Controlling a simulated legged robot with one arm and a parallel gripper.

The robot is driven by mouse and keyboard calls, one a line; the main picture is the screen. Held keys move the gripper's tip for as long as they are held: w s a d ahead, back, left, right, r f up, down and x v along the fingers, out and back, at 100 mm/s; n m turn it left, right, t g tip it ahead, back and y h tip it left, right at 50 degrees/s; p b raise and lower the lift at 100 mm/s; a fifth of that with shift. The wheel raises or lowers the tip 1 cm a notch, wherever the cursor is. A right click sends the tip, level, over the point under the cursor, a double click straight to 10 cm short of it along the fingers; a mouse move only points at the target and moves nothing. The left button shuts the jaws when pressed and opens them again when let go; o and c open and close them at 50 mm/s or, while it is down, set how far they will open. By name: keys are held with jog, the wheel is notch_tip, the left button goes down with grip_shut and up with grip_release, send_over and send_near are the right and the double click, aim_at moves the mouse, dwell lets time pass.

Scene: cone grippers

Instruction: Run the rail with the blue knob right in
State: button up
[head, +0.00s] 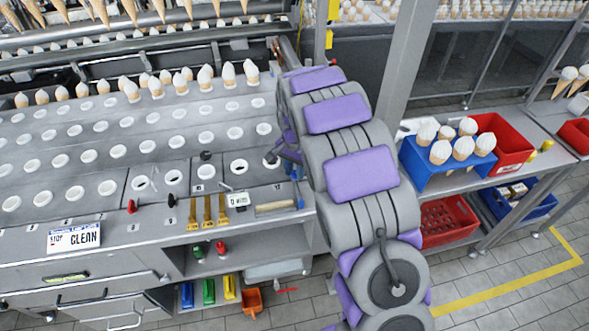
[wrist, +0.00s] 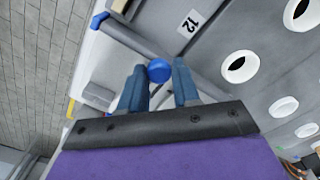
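The blue knob (wrist: 159,70) shows in the wrist view as a round blue ball between the tips of my gripper (wrist: 159,68). Its two blue fingers stand apart, one on each side of it, with little or no gap. Whether they press on it is not clear. A grey rail (wrist: 140,43) with a blue end cap (wrist: 99,20) runs slantwise behind the knob, beside a plate marked 12. In the head view my gripper (head: 284,158) is at the right end of the holed cone plates, mostly hidden by my arm.
Holed cone plates (head: 120,151) lie to the left, with black and red knobs (head: 132,206) along the front. Yellow tools (head: 208,209) and a handled tool (head: 275,206) lie on the front ledge. A blue cone holder (head: 430,178) and a red crate (head: 503,140) stand at right.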

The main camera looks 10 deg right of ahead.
grip_shut()
jog(key=shift+d+r+p, duration=0.1)
jog(key=shift+p, duration=0.7)
jog(key=o, duration=0.5)
grip_release()
notch_tip(320, 180, up, 17)
jog(key=p, duration=0.2)
jog(key=shift+p, duration=0.4)
